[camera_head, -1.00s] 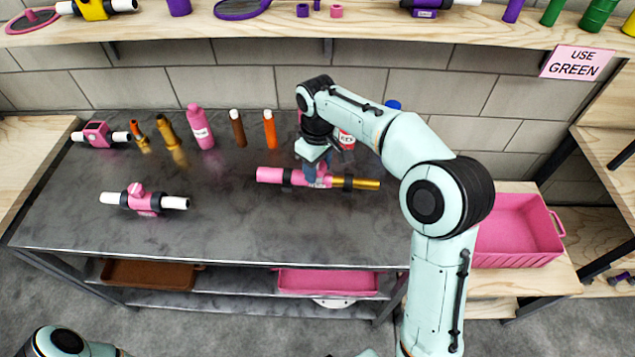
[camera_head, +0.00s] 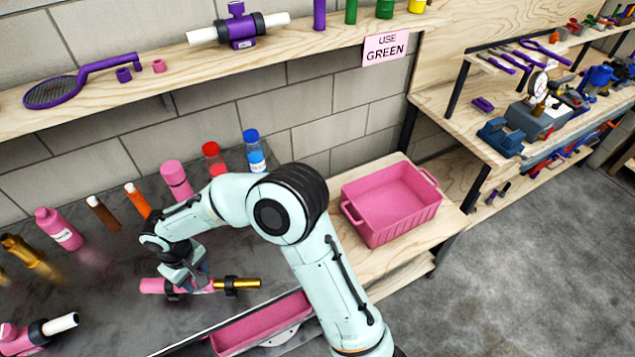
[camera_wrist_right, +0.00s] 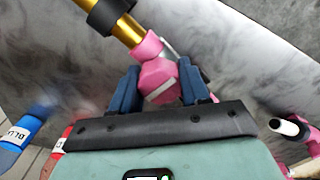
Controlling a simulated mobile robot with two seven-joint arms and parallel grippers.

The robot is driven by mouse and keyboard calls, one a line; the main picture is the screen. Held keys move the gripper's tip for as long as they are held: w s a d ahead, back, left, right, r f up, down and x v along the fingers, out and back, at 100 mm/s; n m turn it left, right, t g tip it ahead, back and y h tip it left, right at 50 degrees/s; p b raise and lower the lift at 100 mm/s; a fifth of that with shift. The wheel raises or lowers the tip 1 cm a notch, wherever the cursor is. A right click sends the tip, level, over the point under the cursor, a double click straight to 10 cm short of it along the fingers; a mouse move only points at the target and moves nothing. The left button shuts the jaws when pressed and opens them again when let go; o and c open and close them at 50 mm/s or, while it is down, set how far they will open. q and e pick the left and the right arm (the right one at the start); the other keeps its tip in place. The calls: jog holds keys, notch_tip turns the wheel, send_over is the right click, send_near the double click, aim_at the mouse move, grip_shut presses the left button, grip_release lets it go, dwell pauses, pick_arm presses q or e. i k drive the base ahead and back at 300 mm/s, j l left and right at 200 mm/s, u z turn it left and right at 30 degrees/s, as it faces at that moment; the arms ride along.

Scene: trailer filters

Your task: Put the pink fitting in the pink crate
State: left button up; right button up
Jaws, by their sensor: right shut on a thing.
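The pink fitting (camera_head: 152,286) lies at the front of the dark metal table in the head view, with black collars and a gold pipe (camera_head: 247,283) sticking out to the right. My right gripper (camera_head: 197,281) is over its middle, shut on it. In the right wrist view the fitting's pink body (camera_wrist_right: 158,80) sits between the blue fingers (camera_wrist_right: 160,90). A pink crate (camera_head: 405,227), with a handle at each end, stands empty on the wooden bench to the right. My left gripper is not in view.
Bottles stand along the table's back, including a pink one (camera_head: 176,180) and a blue-capped one (camera_head: 254,150). Another pink fitting with a white pipe (camera_head: 62,323) lies front left. A pink tray (camera_head: 262,328) is below the table. A shelf (camera_head: 200,68) runs above.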

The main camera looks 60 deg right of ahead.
aim_at(384, 208)
jog(key=k+l+u, duration=0.15)
jog(key=k+l, duration=0.3)
jog(key=l, duration=0.35)
jog(key=k+l+u, duration=0.15)
jog(key=k+l, duration=0.3)
jog(key=l, duration=0.35)
jog(key=k+l+u, duration=0.15)
jog(key=k+l, duration=0.35)
jog(key=l, duration=0.2)
jog(key=k+l+u, duration=0.15)
jog(key=k+l, duration=0.4)
jog(key=i+l, duration=0.3)
jog(key=i+j+u, duration=0.05)
